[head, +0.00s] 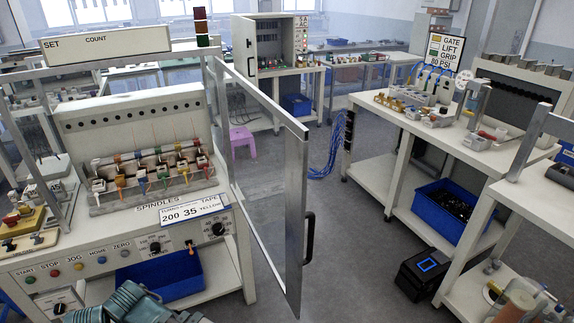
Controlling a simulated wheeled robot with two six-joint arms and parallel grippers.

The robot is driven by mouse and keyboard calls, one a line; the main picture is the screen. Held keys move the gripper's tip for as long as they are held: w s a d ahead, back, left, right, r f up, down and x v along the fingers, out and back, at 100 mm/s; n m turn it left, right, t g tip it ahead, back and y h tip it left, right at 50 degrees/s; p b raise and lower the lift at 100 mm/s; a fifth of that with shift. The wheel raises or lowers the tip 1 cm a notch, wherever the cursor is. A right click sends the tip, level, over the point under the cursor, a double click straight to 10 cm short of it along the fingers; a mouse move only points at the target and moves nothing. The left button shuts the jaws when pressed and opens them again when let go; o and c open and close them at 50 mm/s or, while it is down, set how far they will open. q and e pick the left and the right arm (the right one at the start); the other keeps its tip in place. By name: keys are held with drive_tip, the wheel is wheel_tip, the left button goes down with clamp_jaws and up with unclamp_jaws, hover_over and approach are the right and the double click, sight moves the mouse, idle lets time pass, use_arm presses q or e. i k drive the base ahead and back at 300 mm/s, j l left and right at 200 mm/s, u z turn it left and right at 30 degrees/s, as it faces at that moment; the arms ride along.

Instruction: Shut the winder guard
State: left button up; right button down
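The winder guard (298,180) is a metal-framed, see-through door in the head view. It stands swung open from the right side of the winder (135,130), jutting toward me into the aisle. Its black handle (309,237) is on the outer upright near the lower middle. The winder's spindle row, with several coloured parts (160,175), lies uncovered. No gripper of mine can be made out, and nothing is seen touching the guard or its handle.
A blue bin (160,275) sits under the winder's control panel. Grey-blue ribbed parts (115,303), not clearly identifiable, lie at the bottom left. A white workbench (455,125) and a black box (425,272) stand right of the guard. The floor between is clear.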

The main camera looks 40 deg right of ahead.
sight(297, 135)
drive_tip(key=k+l, duration=0.2)
drive_tip(key=l, duration=0.2)
drive_tip(key=k+l, duration=0.2)
drive_tip(key=l, duration=0.2)
drive_tip(key=k+l, duration=0.2)
drive_tip(key=l, duration=0.2)
drive_tip(key=k+l+z, duration=0.1)
drive_tip(key=l, duration=0.25)
drive_tip(key=k+l, duration=0.3)
drive_tip(key=l, duration=0.15)
drive_tip(key=i+l, duration=0.15)
drive_tip(key=i, duration=0.25)
